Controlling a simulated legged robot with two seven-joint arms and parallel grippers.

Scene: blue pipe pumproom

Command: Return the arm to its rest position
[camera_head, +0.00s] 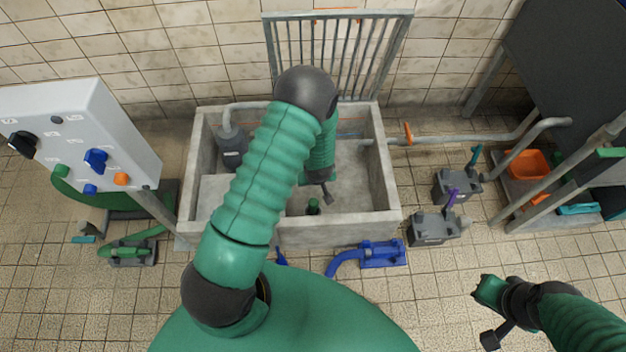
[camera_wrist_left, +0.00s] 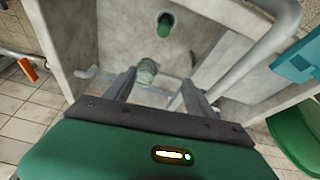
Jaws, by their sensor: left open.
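My left arm reaches up the middle of the head view and bends down over the concrete basin (camera_head: 388,190). My left gripper (camera_head: 326,192) hangs inside the basin, mostly hidden by its own arm. In the left wrist view its two fingers (camera_wrist_left: 158,80) stand apart with nothing gripped. A pale green piece (camera_wrist_left: 147,70) shows beyond the fingertips, apart from them as far as I can tell. A dark green plug-like part (camera_wrist_left: 165,26) is farther off on the basin surface. My right gripper (camera_head: 487,318) is at the lower right over bare floor; its jaws are unclear.
A metal grate (camera_head: 338,55) stands behind the basin. A white control panel (camera_head: 75,130) with knobs is left. A blue pump (camera_head: 382,254) and two grey boxes (camera_head: 432,229) sit on the floor at right, near a rack with an orange bin (camera_head: 526,164). Pipes run from the basin's right wall.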

